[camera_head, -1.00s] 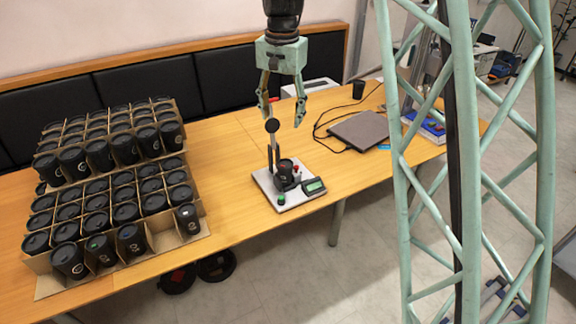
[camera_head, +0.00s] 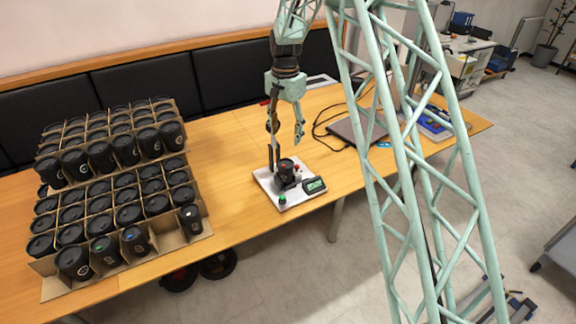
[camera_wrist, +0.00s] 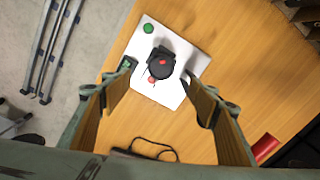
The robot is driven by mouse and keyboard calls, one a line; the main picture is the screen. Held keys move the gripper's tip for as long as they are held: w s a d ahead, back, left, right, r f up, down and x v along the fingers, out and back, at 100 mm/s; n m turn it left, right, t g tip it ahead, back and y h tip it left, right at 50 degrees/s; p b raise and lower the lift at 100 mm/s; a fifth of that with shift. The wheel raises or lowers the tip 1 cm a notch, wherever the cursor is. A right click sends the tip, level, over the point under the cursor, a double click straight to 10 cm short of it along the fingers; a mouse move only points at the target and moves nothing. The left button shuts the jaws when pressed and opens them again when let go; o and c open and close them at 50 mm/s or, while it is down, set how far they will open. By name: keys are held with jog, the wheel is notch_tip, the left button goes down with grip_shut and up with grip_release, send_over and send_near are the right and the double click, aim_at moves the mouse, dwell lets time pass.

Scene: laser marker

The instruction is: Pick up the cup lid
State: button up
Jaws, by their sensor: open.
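A black cup (camera_head: 286,168) stands in the marking device, a white base plate (camera_head: 265,183) on the table. Its dark round top, the lid, has a small reddish spot; in the wrist view a black round top (camera_wrist: 161,66) with a red spot shows from above. I cannot clearly separate lid from cup. My gripper (camera_head: 286,134) is open and empty above the device, pointing down. In the wrist view the round top appears between and beyond the two fingers of my gripper (camera_wrist: 160,76), apart from both.
A display box (camera_head: 314,185), a green button (camera_head: 282,199) and a red button (camera_head: 297,168) are on the plate. Cardboard crates (camera_head: 170,243) of lidded black cups fill the left.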

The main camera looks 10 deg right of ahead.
jog(key=shift+w+f, duration=0.2)
jog(key=shift+f, duration=0.15)
jog(key=shift+f, duration=0.1)
send_over(286, 165)
jog(key=shift+f, duration=4.2)
jog(key=shift+f, duration=0.1)
jog(key=shift+w+d+f, duration=0.1)
jog(key=shift+f, duration=2.4)
jog(key=shift+c, duration=0.4)
jog(key=c, duration=0.8)
